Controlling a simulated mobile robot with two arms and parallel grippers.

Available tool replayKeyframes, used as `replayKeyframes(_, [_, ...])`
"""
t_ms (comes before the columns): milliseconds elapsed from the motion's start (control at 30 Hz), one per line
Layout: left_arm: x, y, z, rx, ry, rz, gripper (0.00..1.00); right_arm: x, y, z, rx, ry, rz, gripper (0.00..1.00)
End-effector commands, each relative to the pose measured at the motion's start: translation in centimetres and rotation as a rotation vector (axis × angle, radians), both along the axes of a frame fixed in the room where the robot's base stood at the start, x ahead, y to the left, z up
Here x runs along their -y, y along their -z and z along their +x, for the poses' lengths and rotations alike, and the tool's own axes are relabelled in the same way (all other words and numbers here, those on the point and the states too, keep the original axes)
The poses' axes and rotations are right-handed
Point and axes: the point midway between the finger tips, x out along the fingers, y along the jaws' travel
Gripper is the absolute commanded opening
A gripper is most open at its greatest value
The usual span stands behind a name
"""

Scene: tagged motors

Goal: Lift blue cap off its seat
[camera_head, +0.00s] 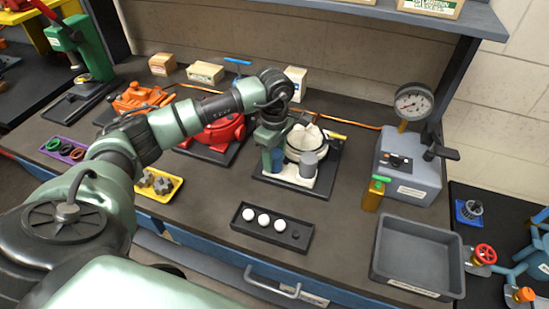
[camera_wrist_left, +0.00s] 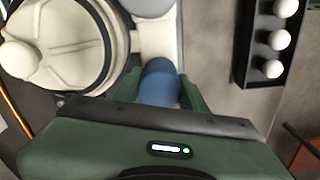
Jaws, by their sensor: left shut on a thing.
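The blue cap (camera_head: 277,158) is a small upright blue cylinder at the front left of a cream motor (camera_head: 304,145) on a dark base plate. My left gripper (camera_head: 271,147) points down over it and is shut on it. In the left wrist view the blue cap (camera_wrist_left: 160,82) sits between my green fingers (camera_wrist_left: 162,92), with the cream motor (camera_wrist_left: 60,45) beside it at the left. The underside of the cap is hidden, so I cannot tell whether it touches its seat.
A grey cylinder (camera_head: 308,164) stands on the cream mount close by. A black tray (camera_head: 248,231) with white balls lies in front. A grey bin (camera_head: 378,262) and a gauge box (camera_head: 410,165) stand at the right. A red motor (camera_head: 220,131) is at the left.

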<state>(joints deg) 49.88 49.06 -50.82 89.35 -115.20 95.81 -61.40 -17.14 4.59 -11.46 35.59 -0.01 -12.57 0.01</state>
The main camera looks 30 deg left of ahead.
Motion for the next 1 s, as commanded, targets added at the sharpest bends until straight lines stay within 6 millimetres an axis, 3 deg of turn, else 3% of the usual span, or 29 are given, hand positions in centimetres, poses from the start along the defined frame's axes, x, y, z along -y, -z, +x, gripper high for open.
replayKeyframes(167, [0.0, -0.6, 0.1, 0.002, 0.0, 0.0, 0.03, 0.0, 0.3, -0.2, -0.003, 0.0, 0.0, 0.36])
replayKeyframes(367, [0.0, -3.1, 0.1, 0.006, 0.001, 0.0, 0.03, 0.0, 1.2, -0.2, -0.004, 0.0, 0.0, 0.36])
replayKeyframes(667, [0.0, -11.9, 0.2, 0.011, 0.0, -0.001, 0.03, 0.0, 3.5, -0.3, -0.004, 0.0, 0.0, 0.36])
replayKeyframes(800, [-0.1, -15.9, 0.1, 0.006, -0.001, 0.003, 0.03, 0.0, 3.2, -0.3, -0.005, 0.0, 0.0, 0.36])
replayKeyframes(1000, [0.0, -18.8, 0.1, 0.003, 0.0, 0.0, 0.03, 0.0, 2.7, -0.3, -0.004, 0.0, 0.0, 0.36])
